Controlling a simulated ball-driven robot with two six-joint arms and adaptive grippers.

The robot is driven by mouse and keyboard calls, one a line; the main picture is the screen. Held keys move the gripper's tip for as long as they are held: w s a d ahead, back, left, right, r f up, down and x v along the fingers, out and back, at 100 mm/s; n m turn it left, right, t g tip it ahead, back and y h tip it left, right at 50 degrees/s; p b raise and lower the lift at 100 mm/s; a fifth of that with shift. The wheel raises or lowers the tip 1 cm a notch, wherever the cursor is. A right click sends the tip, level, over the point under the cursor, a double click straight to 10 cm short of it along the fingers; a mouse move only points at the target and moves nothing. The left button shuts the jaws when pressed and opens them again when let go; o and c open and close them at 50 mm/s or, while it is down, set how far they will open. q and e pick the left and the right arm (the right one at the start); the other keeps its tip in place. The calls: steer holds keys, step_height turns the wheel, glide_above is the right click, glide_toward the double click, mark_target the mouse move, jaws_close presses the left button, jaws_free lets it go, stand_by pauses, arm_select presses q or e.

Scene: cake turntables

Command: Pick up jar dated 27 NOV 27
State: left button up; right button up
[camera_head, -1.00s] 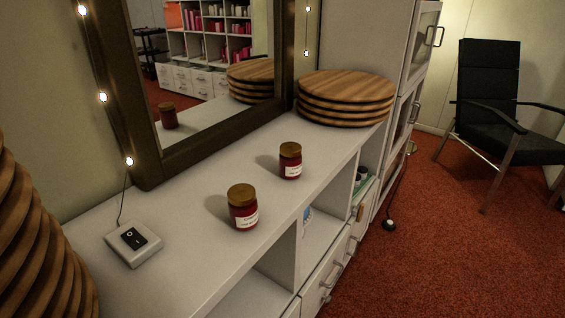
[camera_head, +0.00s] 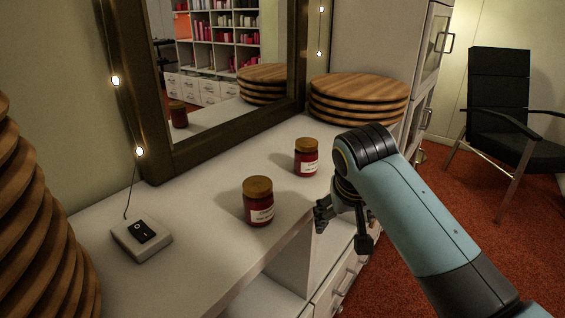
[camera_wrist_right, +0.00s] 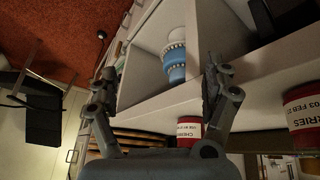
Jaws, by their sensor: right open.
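Two red jars with brown lids stand upright on the white cabinet top. The nearer jar (camera_head: 258,207) shows in the right wrist view (camera_wrist_right: 303,117) with a cherries label that seems to read 03 FEB. The farther jar (camera_head: 306,160) stands nearer the wooden discs; in the right wrist view (camera_wrist_right: 187,133) its label is partly hidden by a finger, and its date is too small to read surely. My right gripper (camera_head: 342,224) is open and empty by the cabinet's front edge, to the right of the nearer jar and apart from both. My left gripper is out of view.
A stack of round wooden boards (camera_head: 358,101) stands behind the jars, another stack (camera_head: 40,240) at the left. A switch box (camera_head: 141,238) and a framed mirror (camera_head: 215,110) are also there. Open shelves below hold blue-and-white cups (camera_wrist_right: 174,62). A black chair (camera_head: 500,100) stands right.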

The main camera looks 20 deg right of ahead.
mark_target(306, 142)
steer(key=w+r+m, duration=0.1)
steer(key=w+r, duration=0.3)
steer(key=w, duration=0.1)
steer(key=w+a+r+m, duration=0.1)
steer(key=w+r, duration=0.3)
steer(key=w, duration=0.1)
steer(key=w+r+m+h, duration=0.1)
steer(key=w+r, duration=0.3)
steer(key=w, duration=0.2)
steer(key=shift+a+r+t, duration=0.2)
steer(key=shift+r+t, duration=0.1)
steer(key=shift+t, duration=0.1)
steer(key=shift+w+f, duration=0.1)
steer(key=shift+w, duration=0.25)
steer(key=b+x, duration=0.1)
steer(key=x, duration=0.4)
steer(key=b+x, duration=0.2)
steer(key=x, duration=0.3)
steer(key=shift+d, duration=0.2)
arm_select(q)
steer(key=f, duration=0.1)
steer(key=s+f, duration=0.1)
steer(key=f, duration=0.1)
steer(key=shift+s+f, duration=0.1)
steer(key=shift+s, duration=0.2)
arm_select(e)
steer(key=c, duration=1.5)
